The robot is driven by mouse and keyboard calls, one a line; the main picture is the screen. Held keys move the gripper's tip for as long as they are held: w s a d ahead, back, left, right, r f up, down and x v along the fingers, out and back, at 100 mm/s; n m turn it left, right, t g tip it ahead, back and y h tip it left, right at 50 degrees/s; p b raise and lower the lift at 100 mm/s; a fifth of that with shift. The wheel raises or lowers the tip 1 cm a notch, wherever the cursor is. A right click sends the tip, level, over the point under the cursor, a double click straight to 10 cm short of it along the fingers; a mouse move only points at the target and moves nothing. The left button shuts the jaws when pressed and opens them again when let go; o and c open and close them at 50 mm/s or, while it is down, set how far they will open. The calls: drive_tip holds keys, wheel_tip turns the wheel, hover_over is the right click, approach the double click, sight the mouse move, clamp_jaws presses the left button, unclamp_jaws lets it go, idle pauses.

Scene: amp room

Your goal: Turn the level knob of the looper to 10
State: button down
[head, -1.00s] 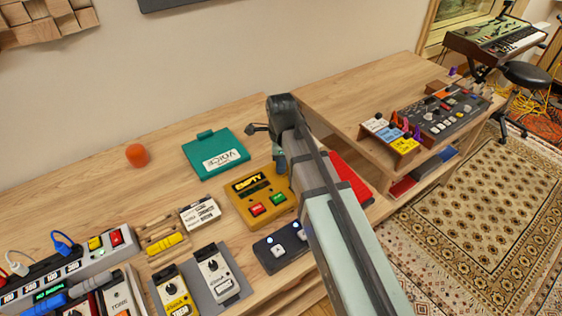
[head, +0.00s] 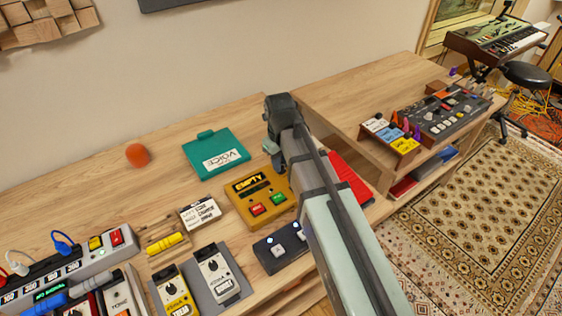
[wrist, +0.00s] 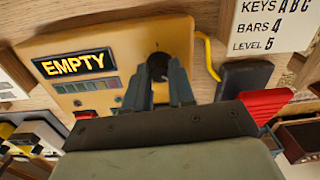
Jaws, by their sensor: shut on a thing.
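The looper (head: 240,208) is a mustard-yellow box with a lit "EMPTY" display, a red button and a green button. In the wrist view the looper (wrist: 120,50) fills the upper left, with its display and a row of small colour blocks. A dark round knob (wrist: 157,62) stands at its right side. My gripper (wrist: 160,80) is shut on this knob, one finger on each side. The knob's pointer and scale cannot be read. In the head view my wrist and arm hide the knob and fingertips.
A white card (wrist: 265,28) reads "KEYS ABC, BARS 4, LEVEL 5". A dark device (wrist: 248,78) lies right of the looper. A teal "VOICE" folder (head: 216,155) lies behind it. A dark pedal (head: 280,248) and other pedals (head: 215,275) stand in front.

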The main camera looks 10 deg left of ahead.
drive_tip(key=shift+m, duration=1.1)
drive_tip(key=c, duration=1)
unclamp_jaws()
drive_tip(key=shift+o, duration=0.2)
wheel_tip(320, 180, up, 14)
drive_tip(key=shift+a, duration=0.15)
drive_tip(key=shift+f, duration=0.15)
